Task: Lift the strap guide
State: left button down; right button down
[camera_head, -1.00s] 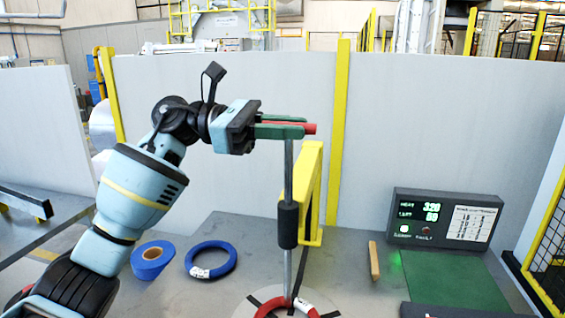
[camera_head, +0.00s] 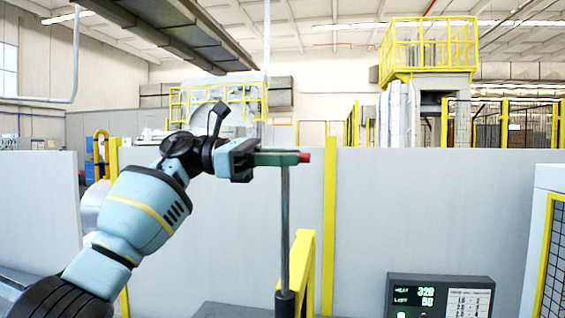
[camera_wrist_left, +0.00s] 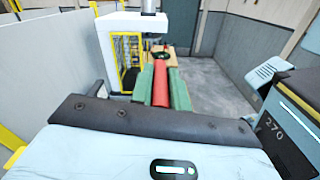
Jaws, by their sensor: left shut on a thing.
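The strap guide is a tall grey metal rod (camera_head: 285,225) standing upright, with a red handle (camera_head: 305,156) across its top. A dark sleeve (camera_head: 285,303) surrounds the rod at the picture's bottom edge. My left gripper (camera_head: 285,158) is shut on the red handle, its green fingers lying along it and the red end sticking out to the right. In the left wrist view the red handle (camera_wrist_left: 161,85) lies between the green fingers. The rod's foot and the table coils are out of the head view. My right gripper is not in view.
A yellow upright frame (camera_head: 301,270) stands close to the right of the rod. A display box (camera_head: 440,297) with green digits is at the lower right. A grey partition (camera_head: 400,215) runs behind. The air around and above the handle looks clear.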

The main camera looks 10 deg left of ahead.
pick_arm(q)
jog(key=shift+s+a+r, duration=0.1)
jog(key=shift+s+r, duration=0.05)
jog(key=shift+r, duration=0.4)
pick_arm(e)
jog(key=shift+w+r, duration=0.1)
pick_arm(q)
jog(key=c, duration=1.6)
grip_release()
jog(key=shift+o, duration=1.2)
jog(key=shift+f, duration=0.25)
